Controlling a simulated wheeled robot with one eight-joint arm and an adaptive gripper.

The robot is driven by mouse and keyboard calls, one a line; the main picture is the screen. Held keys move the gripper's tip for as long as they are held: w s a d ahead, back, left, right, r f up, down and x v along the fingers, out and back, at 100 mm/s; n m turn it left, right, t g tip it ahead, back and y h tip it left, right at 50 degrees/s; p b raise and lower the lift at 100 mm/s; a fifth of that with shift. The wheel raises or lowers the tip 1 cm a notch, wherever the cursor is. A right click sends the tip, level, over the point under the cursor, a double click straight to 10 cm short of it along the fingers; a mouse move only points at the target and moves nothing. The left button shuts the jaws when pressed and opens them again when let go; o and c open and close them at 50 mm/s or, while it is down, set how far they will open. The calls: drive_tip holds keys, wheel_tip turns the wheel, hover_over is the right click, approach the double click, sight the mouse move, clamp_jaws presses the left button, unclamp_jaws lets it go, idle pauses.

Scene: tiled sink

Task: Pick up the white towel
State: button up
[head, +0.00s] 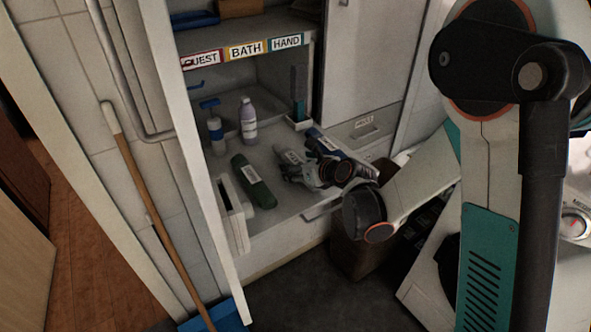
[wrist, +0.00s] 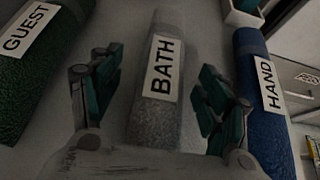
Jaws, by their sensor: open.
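The white towel (wrist: 152,118) is a light grey-white roll with a BATH label, lying between a green roll and a blue roll. In the head view its labelled end (head: 289,156) shows, and the rest is hidden behind my gripper. My gripper (head: 302,174) is open and empty over the towel. In the wrist view my gripper (wrist: 160,88) has one finger on each side of the towel, with a visible gap on both sides. Whether the fingertips are down at the towel's height is hard to tell.
The green GUEST towel (head: 252,182) lies left of the white one, and the blue HAND towel (head: 322,142) lies close on the right. A purple-white bottle (head: 248,120) and a smaller bottle (head: 216,134) stand behind. A labelled shelf (head: 245,50) overhangs the back.

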drive_tip(key=shift+w+a+f, duration=0.15)
drive_tip(key=shift+w, duration=0.05)
drive_tip(key=c, duration=1.2)
drive_tip(key=shift+r, duration=0.2)
